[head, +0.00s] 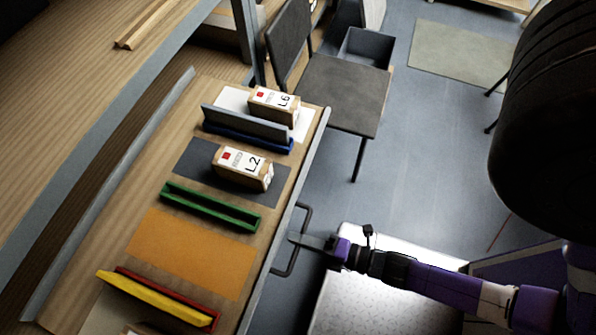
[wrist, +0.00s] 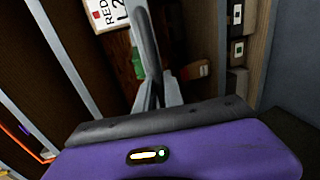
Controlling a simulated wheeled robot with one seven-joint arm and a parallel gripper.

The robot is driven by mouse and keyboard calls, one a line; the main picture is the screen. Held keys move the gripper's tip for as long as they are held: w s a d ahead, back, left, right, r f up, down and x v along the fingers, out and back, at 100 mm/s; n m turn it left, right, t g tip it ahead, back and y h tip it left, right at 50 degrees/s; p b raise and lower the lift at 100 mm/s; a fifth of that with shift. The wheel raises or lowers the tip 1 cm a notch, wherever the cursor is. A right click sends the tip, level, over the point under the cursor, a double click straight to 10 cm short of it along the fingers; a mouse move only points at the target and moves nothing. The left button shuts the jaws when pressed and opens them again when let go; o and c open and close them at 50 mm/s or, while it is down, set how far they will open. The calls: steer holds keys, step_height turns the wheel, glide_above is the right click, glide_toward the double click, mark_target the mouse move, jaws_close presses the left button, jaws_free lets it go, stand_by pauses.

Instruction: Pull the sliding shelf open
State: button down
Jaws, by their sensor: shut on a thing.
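The sliding shelf (head: 128,200) is a wooden board with a metal front edge, standing out from under the bench in the head view. Its dark bar handle (head: 304,211) is on the front edge. My gripper (head: 297,238) reaches in from the right and is shut on the handle. In the wrist view the handle (wrist: 147,40) runs up from between the fingers of my gripper (wrist: 156,92). The fingers partly hide the handle's middle.
On the shelf are box L6 (head: 273,106), box L2 (head: 243,167), a green holder (head: 210,207), an orange mat (head: 190,255) and a yellow strip (head: 155,299). A chair (head: 340,95) stands close beyond the shelf's far end. Grey floor (head: 420,150) is open to the right.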

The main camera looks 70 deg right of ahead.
steer(key=c, duration=1.5)
jaws_free()
steer(key=shift+o, duration=0.2)
steer(key=shift+s, duration=0.1)
steer(key=b+v, duration=0.1)
steer(key=v, duration=0.6)
steer(key=shift+s, duration=0.35)
